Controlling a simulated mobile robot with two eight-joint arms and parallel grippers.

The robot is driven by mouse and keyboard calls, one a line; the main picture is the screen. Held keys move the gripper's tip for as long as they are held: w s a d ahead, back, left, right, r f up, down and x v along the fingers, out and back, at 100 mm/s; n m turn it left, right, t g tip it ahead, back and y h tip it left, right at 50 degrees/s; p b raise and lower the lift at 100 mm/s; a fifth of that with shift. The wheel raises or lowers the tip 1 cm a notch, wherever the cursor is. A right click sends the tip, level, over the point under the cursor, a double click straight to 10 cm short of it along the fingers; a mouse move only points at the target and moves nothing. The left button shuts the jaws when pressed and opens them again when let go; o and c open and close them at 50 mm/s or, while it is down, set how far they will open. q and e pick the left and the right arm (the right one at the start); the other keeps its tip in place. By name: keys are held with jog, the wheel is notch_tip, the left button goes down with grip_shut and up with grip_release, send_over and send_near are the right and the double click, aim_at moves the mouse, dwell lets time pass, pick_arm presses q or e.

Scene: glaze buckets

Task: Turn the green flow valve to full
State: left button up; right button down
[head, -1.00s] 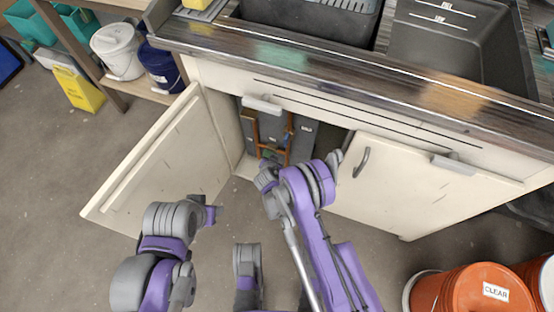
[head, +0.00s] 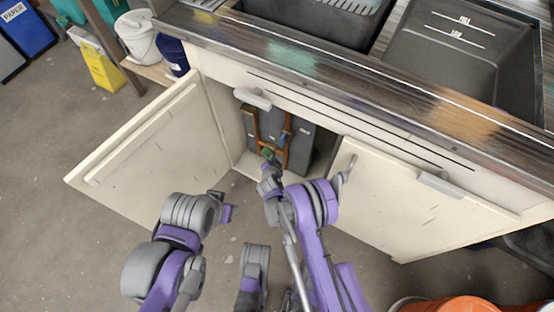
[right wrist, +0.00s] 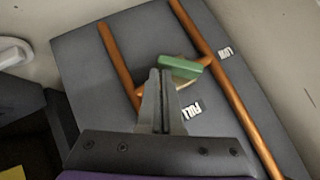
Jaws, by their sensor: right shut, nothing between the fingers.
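The green valve handle (right wrist: 178,64) sits on an orange-brown pipe in the right wrist view, between a LOW label (right wrist: 225,52) and a FULL label (right wrist: 191,108). The handle is tilted and lies nearer the LOW label. My right gripper (right wrist: 162,76) is shut and empty, its tips right beside the handle's left part; I cannot tell if they touch. In the head view, my right gripper (head: 268,167) reaches into the open cabinet in front of the grey panel (head: 299,150), partly covering the valve.
The left cabinet door (head: 140,150) stands open and the right door (head: 400,200) is beside the opening. The countertop (head: 330,75) with sinks overhangs above. An orange bucket (head: 460,304) is at the bottom right. A second vertical pipe (right wrist: 120,65) runs along the panel.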

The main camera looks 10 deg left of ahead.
jog(key=shift+d+f+b, duration=0.1)
jog(key=shift+f+b, duration=0.4)
jog(key=shift+f, duration=1)
dwell(0.9)
